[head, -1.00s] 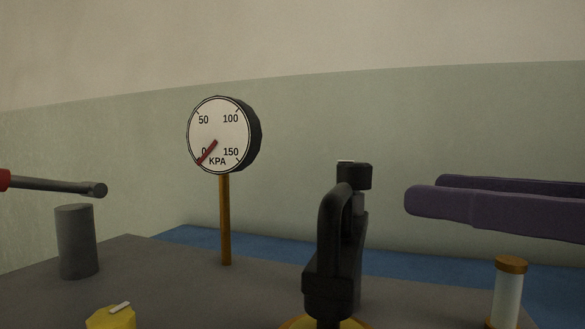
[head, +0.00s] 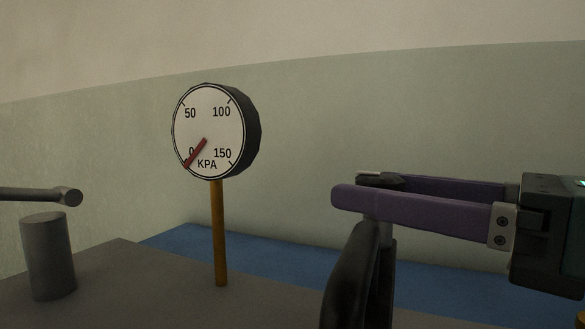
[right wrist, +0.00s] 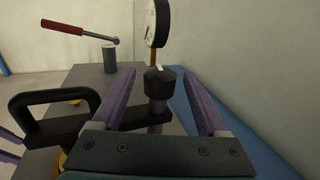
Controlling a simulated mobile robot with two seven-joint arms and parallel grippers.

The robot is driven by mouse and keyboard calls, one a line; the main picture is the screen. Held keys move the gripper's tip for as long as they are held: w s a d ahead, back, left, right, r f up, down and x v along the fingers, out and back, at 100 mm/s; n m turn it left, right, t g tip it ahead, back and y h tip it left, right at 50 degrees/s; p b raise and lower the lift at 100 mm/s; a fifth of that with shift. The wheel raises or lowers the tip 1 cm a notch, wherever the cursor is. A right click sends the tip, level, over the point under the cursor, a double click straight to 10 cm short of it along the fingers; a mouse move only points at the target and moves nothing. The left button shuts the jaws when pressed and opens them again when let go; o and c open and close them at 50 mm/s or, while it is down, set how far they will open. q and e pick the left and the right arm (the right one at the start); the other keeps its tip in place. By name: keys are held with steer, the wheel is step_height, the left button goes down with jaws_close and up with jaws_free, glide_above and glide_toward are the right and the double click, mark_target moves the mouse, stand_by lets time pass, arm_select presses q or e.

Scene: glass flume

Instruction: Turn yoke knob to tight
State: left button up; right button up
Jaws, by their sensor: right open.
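The yoke knob (head: 381,180) is a dark round cap on the black yoke (head: 357,280), mostly hidden behind my near purple finger in the head view. In the right wrist view the knob (right wrist: 160,80) shows on a grey stem, between my right fingers with a gap on each side. My right gripper (head: 356,187) is open around the knob, coming in from the right; touching is not visible. The yoke's looped handle (right wrist: 50,105) is at the left in the right wrist view. Purple finger parts of my left gripper (right wrist: 11,144) show at that view's left edge.
A round KPA gauge (head: 209,130) on a yellow post reads near 0. A grey cylinder (head: 48,256) and a red-handled lever (right wrist: 80,30) stand to the left. The grey bench top (head: 120,275) meets a blue surface (head: 270,265) by the pale wall.

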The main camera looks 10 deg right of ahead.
steer(key=shift+x, duration=2.25)
steer(key=shift+c, duration=0.2)
steer(key=shift+d, duration=0.1)
steer(key=c, duration=0.3)
jaws_close()
steer(key=shift+s+a+n+g+y+b, duration=0.2)
steer(key=shift+n+g+y+b, duration=0.7)
steer(key=shift+b, duration=0.6)
